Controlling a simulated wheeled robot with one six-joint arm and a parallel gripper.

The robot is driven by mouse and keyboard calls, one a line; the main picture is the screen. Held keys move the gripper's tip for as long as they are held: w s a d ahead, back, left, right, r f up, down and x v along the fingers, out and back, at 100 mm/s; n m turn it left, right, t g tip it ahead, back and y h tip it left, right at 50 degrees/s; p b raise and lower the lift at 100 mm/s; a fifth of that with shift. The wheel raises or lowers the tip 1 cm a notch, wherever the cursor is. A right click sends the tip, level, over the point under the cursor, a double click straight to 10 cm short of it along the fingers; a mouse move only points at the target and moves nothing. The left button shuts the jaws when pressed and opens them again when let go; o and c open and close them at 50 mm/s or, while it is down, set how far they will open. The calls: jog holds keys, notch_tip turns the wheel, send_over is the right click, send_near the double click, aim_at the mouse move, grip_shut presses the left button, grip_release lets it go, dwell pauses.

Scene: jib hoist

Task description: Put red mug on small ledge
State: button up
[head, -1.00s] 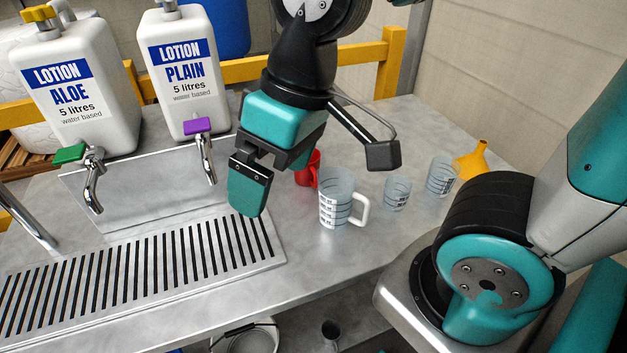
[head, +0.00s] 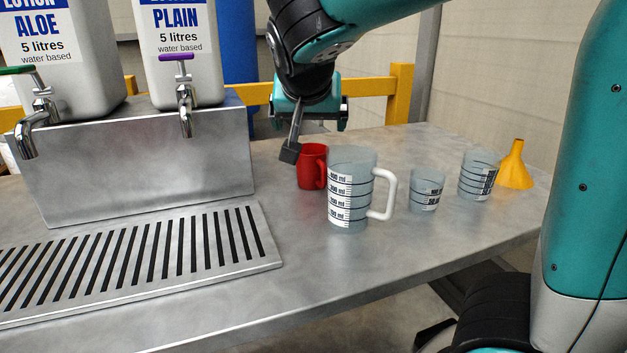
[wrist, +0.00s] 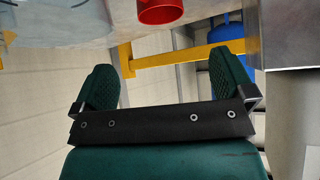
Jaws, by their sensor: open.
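The red mug (head: 311,167) stands upright on the steel counter, partly hidden behind a clear measuring jug in the head view. Its handle faces right. In the wrist view part of the red mug (wrist: 160,10) shows at the top edge, beyond and between the fingertips. My gripper (head: 311,112) hangs above and behind the mug, apart from it. In the wrist view my gripper (wrist: 165,80) has its two green fingers wide apart with nothing between them. I cannot make out a small ledge in either view.
The measuring jug (head: 350,190) with a white handle stands close in front of the mug. Two smaller beakers (head: 426,190) (head: 478,176) and a yellow funnel (head: 515,166) stand to the right. A slotted drip tray (head: 130,262) and steel tap housing (head: 140,165) are left. The front counter is clear.

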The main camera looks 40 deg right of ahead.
aim_at(312, 151)
jog(key=b+x, duration=0.2)
jog(key=x, duration=1.2)
jog(key=shift+a, duration=0.1)
jog(key=c, duration=1)
